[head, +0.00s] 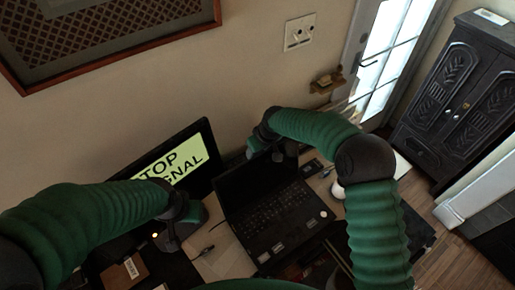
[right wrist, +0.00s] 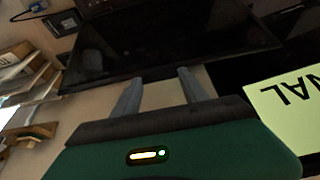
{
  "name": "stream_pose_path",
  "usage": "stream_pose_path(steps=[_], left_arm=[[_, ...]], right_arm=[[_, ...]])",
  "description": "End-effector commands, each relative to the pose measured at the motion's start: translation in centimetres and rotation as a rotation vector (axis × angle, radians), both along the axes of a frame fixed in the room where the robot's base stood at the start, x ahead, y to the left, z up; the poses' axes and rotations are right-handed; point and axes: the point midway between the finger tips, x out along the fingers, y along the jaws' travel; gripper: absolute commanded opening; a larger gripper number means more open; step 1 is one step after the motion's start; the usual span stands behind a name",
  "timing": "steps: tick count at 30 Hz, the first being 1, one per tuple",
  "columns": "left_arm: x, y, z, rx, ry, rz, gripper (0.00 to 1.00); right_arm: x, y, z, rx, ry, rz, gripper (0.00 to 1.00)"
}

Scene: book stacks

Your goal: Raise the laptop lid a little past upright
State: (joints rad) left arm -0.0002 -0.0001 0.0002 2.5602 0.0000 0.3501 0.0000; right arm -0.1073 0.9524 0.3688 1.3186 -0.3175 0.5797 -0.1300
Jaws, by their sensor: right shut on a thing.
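The black laptop stands open on the desk, with its keyboard (head: 272,215) facing up. Its dark lid (head: 248,182) is raised and its screen side shows to the head camera; I cannot tell its exact angle. My right gripper (head: 252,152) is at the lid's upper edge. In the right wrist view the two grey fingers (right wrist: 158,88) reach the edge of the dark lid (right wrist: 165,40) and are shut on it; their tips are partly hidden. My left gripper (head: 190,213) is low, left of the laptop, before the monitor; its fingers are too dark to read.
A monitor (head: 205,165) with a pale green sign screen stands left of the laptop; the sign also shows in the right wrist view (right wrist: 290,108). A white mouse (head: 337,189) and a dark phone-like object (head: 311,167) lie to the right. The wall is close behind.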

Motion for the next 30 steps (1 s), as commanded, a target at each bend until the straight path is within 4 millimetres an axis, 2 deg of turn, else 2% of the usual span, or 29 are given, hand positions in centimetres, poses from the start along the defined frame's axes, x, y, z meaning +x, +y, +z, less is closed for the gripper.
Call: stream_pose_path(steps=[9,10,15,25,30], left_arm=[[0.0,0.0,0.0,0.000,0.000,0.000,0.36],[0.0,0.0,0.0,0.000,0.000,0.000,0.36],[0.0,0.0,0.0,0.000,0.000,0.000,0.36],[0.0,0.0,-0.1,0.000,0.000,0.000,0.36],[0.0,0.0,-1.1,0.000,0.000,0.000,0.36]], right_arm=[[0.1,0.3,0.2,0.007,-0.005,0.000,0.00],[0.1,0.3,0.2,0.007,-0.005,0.000,0.52],[0.0,0.2,0.2,0.005,-0.004,-0.001,0.73],[0.0,0.0,0.4,0.003,-0.004,-0.001,0.73],[-0.8,-0.7,3.0,0.003,-0.007,-0.003,0.73]])
